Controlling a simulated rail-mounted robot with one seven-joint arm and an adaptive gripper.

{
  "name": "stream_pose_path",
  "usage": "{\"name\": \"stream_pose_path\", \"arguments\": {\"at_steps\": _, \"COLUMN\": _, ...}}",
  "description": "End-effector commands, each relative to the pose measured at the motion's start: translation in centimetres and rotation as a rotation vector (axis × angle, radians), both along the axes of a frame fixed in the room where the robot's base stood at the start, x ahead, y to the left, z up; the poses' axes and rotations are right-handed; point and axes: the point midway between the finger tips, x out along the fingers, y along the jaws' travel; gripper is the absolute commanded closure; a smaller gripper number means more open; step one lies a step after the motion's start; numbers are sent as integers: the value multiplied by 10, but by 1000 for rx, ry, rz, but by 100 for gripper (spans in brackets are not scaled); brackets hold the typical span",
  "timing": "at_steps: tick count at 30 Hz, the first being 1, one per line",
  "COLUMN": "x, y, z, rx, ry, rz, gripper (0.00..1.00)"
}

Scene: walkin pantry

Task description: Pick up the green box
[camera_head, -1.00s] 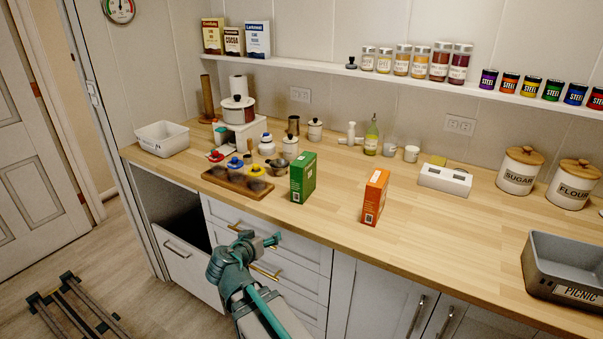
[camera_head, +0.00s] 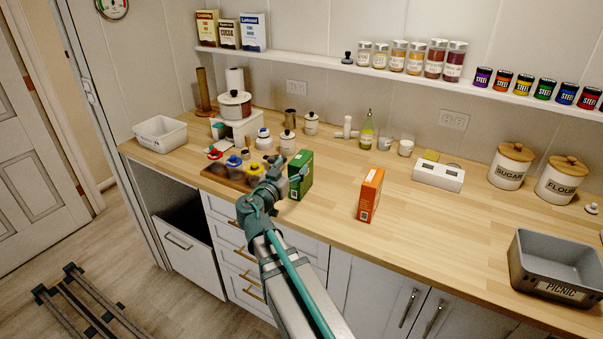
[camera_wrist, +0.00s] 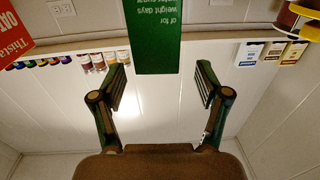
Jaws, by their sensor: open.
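The green box (camera_head: 302,175) stands upright on the wooden counter, in the middle of the head view. In the wrist view the green box (camera_wrist: 155,36) shows at the top centre, with printed text upside down. My gripper (camera_head: 286,176) is open and empty at the near side of the box, partly covering it in the head view. In the wrist view the fingers of my gripper (camera_wrist: 161,76) are spread, and the box's edge lies in line with the gap between them. I cannot tell whether they touch it.
An orange box (camera_head: 370,195) stands to the right of the green box. A wooden tray (camera_head: 222,178) with colourful-topped items is just left of my gripper. A white bin (camera_head: 160,134) is at the far left, a grey picnic bin (camera_head: 558,262) at the right.

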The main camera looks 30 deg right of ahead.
Motion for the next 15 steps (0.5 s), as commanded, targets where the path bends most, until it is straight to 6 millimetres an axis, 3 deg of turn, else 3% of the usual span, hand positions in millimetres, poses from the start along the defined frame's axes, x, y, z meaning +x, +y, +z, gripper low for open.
{"name": "stream_pose_path", "arguments": {"at_steps": 8, "x": 12, "y": -16, "z": 1, "rx": 0, "ry": 1, "rz": 0, "gripper": 25}}
{"name": "stream_pose_path", "arguments": {"at_steps": 15, "x": 31, "y": -42, "z": 0, "rx": 1, "ry": 2, "rz": -1, "gripper": 25}}
